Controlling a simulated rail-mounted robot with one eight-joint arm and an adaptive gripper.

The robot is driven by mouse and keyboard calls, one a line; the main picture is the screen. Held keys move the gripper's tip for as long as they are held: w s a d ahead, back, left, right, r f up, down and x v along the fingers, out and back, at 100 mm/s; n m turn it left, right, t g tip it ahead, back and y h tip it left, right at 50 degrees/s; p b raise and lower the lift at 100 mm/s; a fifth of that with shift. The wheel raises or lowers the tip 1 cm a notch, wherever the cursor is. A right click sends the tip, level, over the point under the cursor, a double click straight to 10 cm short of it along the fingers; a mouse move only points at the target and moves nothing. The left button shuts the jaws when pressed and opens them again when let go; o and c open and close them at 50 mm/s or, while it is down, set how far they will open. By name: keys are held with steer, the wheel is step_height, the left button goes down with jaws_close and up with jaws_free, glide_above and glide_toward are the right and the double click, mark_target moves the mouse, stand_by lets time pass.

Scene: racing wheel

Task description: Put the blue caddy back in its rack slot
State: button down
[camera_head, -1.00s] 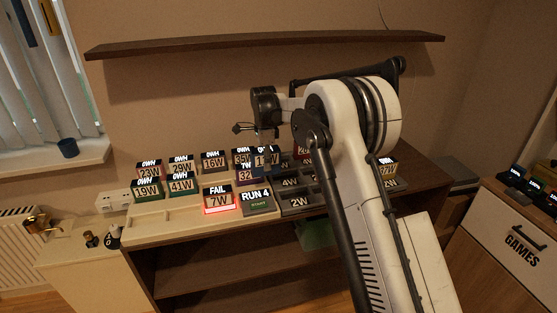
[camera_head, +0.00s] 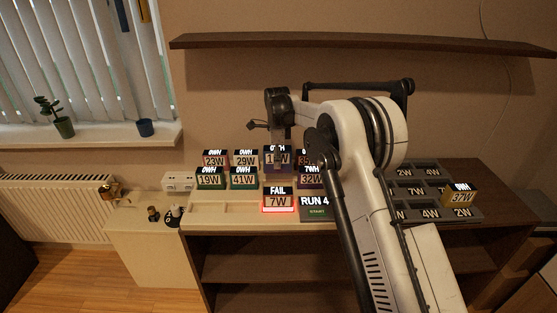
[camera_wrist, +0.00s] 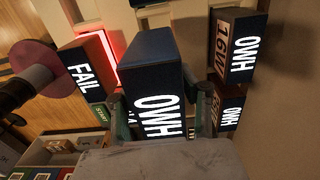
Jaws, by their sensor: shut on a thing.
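The blue caddy (camera_wrist: 148,60), with a lit OWH top, sits between the fingers of my gripper (camera_wrist: 155,103) in the wrist view. My gripper is shut on it. In the head view the caddy (camera_head: 277,161) hangs under my gripper (camera_head: 278,142), over or near the gap in the cream rack (camera_head: 277,184) between the 41W and 32W caddies. I cannot tell its height or whether it touches the rack. The 16W caddy (camera_wrist: 233,45) stands close by in the wrist view; in the head view it is hidden.
Caddies 23W (camera_head: 214,158), 29W (camera_head: 245,158), 19W (camera_head: 210,178), 41W (camera_head: 243,178) and 32W (camera_head: 311,177) stand around. The red-lit FAIL caddy (camera_head: 278,201) and RUN 4 panel (camera_head: 315,206) are in front. A grey slotted tray (camera_head: 425,190) lies right, holding a yellow 37W caddy (camera_head: 461,195).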

steer(key=shift+f, duration=0.1)
steer(key=shift+f+b, duration=2.9)
steer(key=shift+f, duration=1.65)
steer(key=c, duration=1.1)
jaws_free()
step_height(320, 180, up, 12)
steer(key=shift+r, duration=0.1)
